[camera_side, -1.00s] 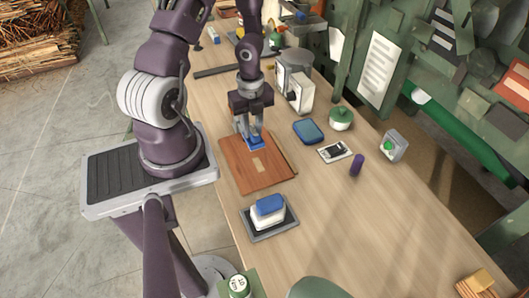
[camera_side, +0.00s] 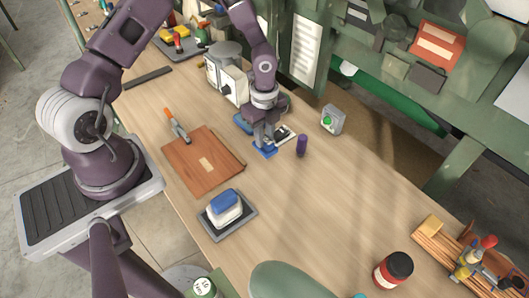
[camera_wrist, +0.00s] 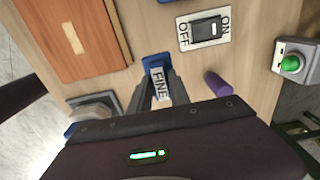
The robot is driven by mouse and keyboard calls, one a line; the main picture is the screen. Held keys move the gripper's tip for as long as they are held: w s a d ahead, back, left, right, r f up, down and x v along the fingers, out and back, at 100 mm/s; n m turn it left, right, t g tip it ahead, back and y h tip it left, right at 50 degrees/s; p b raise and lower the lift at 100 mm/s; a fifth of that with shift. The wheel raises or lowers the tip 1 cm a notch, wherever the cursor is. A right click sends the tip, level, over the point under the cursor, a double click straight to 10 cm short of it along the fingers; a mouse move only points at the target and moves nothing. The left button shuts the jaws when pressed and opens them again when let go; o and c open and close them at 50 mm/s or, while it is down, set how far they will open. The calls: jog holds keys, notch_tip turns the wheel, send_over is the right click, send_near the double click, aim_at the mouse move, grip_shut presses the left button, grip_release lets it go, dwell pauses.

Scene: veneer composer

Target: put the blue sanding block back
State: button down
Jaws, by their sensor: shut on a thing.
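My gripper (camera_side: 264,143) is shut on the blue sanding block (camera_side: 266,152), right of the reddish-brown wood panel (camera_side: 203,162). In the wrist view, the blue sanding block (camera_wrist: 153,61) sits between my fingertips (camera_wrist: 163,80), with a pale label reading FINE. I cannot tell whether it touches the bench. A blue flat piece (camera_side: 242,122) lies just behind my gripper, partly hidden by it. A white block with a blue top (camera_side: 225,203) rests on a dark grey tray (camera_side: 215,233) in front of the panel.
An ON/OFF switch plate (camera_wrist: 203,30) lies close to my gripper. A purple cylinder (camera_side: 302,146) stands to its right, and a grey box with a green button (camera_side: 332,120) beyond. An orange-handled tool (camera_side: 177,125) lies behind the panel. The bench front centre is clear.

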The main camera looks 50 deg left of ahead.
aim_at(264, 148)
notch_tip(264, 148, down, 5)
jog(key=shift+f, duration=0.15)
jog(key=c, duration=1.2)
grip_release()
jog(key=shift+f, duration=0.1)
